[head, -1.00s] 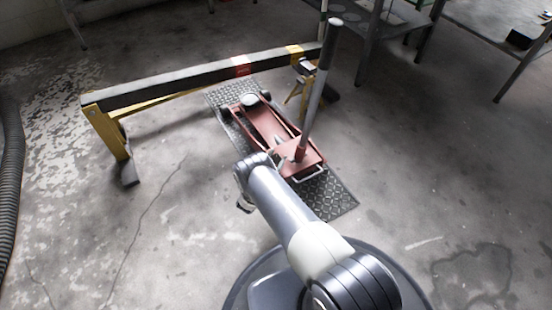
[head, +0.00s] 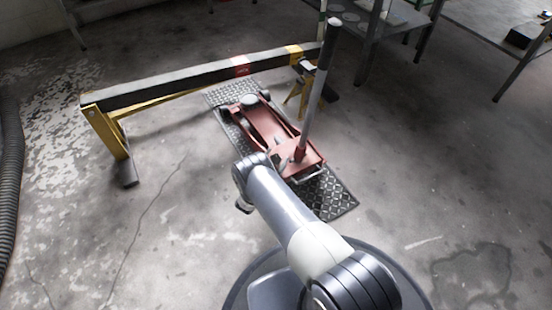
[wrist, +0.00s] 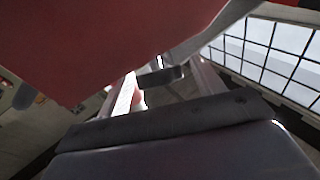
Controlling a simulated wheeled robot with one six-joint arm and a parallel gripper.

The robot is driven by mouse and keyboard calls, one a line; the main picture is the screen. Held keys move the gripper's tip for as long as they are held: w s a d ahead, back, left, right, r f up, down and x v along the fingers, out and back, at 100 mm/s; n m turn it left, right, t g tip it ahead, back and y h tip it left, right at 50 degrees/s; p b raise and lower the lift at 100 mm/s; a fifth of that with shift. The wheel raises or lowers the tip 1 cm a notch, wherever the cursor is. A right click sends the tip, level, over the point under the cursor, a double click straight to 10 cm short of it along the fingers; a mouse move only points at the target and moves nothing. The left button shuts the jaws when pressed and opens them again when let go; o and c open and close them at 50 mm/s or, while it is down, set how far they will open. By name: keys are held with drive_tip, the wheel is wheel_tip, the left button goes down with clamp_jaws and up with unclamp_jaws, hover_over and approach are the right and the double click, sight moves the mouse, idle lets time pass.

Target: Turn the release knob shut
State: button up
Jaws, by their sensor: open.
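The red floor jack (head: 268,128) stands on a diamond-plate mat, its long handle (head: 317,90) upright and tilted slightly right. In the head view my arm ends beside the jack's near left side; my gripper's fingertips and the release knob cannot be made out there. In the wrist view a large red surface (wrist: 110,45), probably the jack, fills the upper left, very close. My open gripper (wrist: 165,85) shows below it. A small dark piece (wrist: 162,76) shows near the middle; I cannot tell whether it is the knob. I see no clear contact.
A yellow-legged beam (head: 180,83) spans behind and left of the jack. The diamond-plate mat (head: 330,197) lies under the jack. A grey metal table (head: 372,30) stands at the back right, and a ribbed hose (head: 10,170) at the far left. Open concrete floor lies left and right.

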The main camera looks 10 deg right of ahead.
drive_tip(key=p+v, duration=0.2)
drive_tip(key=v, duration=0.8)
drive_tip(key=shift+s+a, duration=0.2)
drive_tip(key=shift+w, duration=0.1)
drive_tip(key=b+x, duration=0.2)
drive_tip(key=x, duration=0.8)
drive_tip(key=shift+w+d, duration=0.1)
drive_tip(key=shift+d, duration=0.15)
drive_tip(key=shift+w+n+y, duration=0.1)
drive_tip(key=shift+n+y, duration=0.2)
drive_tip(key=shift+n, duration=0.2)
drive_tip(key=shift+m, duration=0.3)
